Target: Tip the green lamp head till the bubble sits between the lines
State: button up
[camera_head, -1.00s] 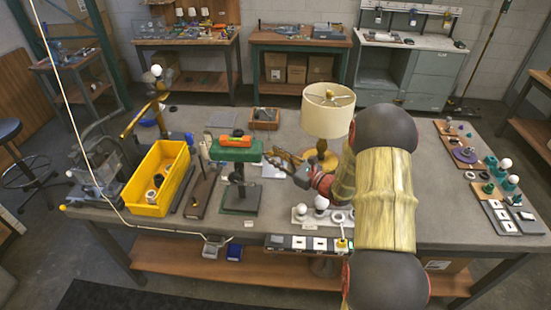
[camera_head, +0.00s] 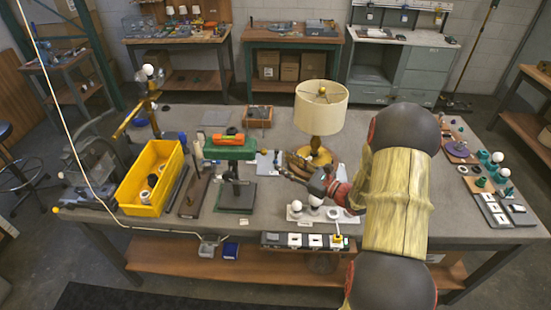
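The green lamp head (camera_head: 229,153) sits on a dark stand (camera_head: 236,196) near the middle of the bench. An orange level (camera_head: 229,139) lies on top of the head; its bubble and lines are too small to read. My gripper (camera_head: 282,163) is to the right of the head and slightly below its height in the picture, apart from it. The fingers are small and partly lost against the lamp base behind, so I cannot tell whether they are open or shut.
A cream-shaded lamp (camera_head: 321,108) stands behind my gripper. A yellow bin (camera_head: 151,178) stands left of the stand. White bulbs (camera_head: 315,200) and a switch strip (camera_head: 305,241) lie near the front edge. Bare bench shows at the right (camera_head: 465,225).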

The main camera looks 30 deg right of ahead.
jog(key=shift+v, duration=2.05)
jog(key=shift+c, duration=0.3)
